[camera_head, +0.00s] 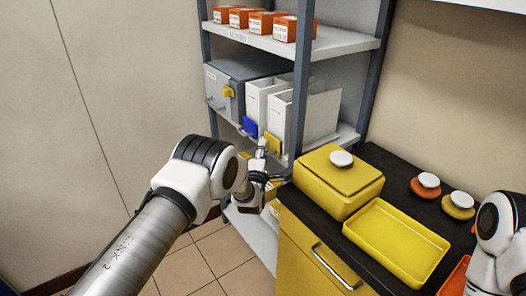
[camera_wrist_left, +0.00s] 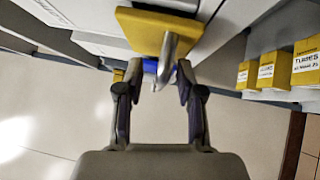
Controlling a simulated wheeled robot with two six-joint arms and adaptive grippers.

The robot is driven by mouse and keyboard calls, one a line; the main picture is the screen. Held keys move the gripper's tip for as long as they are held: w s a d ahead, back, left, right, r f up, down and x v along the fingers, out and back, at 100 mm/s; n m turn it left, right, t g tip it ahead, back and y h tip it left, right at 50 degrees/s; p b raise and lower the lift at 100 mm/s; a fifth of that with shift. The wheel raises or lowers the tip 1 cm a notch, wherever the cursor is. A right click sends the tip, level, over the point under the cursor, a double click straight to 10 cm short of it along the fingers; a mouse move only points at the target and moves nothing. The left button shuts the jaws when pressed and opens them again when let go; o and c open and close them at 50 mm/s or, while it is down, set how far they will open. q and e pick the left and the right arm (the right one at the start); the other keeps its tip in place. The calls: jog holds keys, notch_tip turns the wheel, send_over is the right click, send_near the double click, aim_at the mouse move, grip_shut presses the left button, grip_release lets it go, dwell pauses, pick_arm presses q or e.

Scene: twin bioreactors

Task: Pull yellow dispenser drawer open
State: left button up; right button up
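The yellow drawer (camera_head: 272,144) is at the base of the right-hand white dispenser (camera_head: 318,112) on the middle shelf. In the left wrist view, its yellow front (camera_wrist_left: 142,28) is close ahead with a bent metal handle (camera_wrist_left: 168,48). My left gripper (camera_head: 264,170) is just below the drawer in the head view. In the left wrist view, its fingers (camera_wrist_left: 158,80) are apart, with the handle's end between or just beyond the tips; contact cannot be told. The blue drawer (camera_head: 250,127) belongs to the left-hand dispenser. Part of my right arm shows at the right edge; its gripper is out of view.
A shelf post (camera_head: 302,70) stands in front of the dispensers. A grey device (camera_head: 238,85) with a yellow knob is to their left. Yellow boxes (camera_wrist_left: 267,70) stand on a lower shelf. The counter at right holds a yellow lidded box (camera_head: 335,180) and a yellow tray (camera_head: 395,245).

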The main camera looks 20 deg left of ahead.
pick_arm(q)
grip_shut()
jog(key=s+a+p, duration=0.2)
jog(key=s+a, duration=0.4)
jog(key=s, duration=0.2)
jog(key=shift+s+a, duration=0.25)
jog(key=shift+a, duration=0.1)
jog(key=shift+c, duration=0.5)
grip_release()
jog(key=shift+o, duration=0.5)
jog(key=shift+a+f, duration=0.1)
jog(key=s+d+f, duration=0.1)
jog(key=s, duration=1)
jog(key=shift+s+d+f, duration=0.2)
jog(key=shift+s+d, duration=0.1)
jog(key=shift+s, duration=0.1)
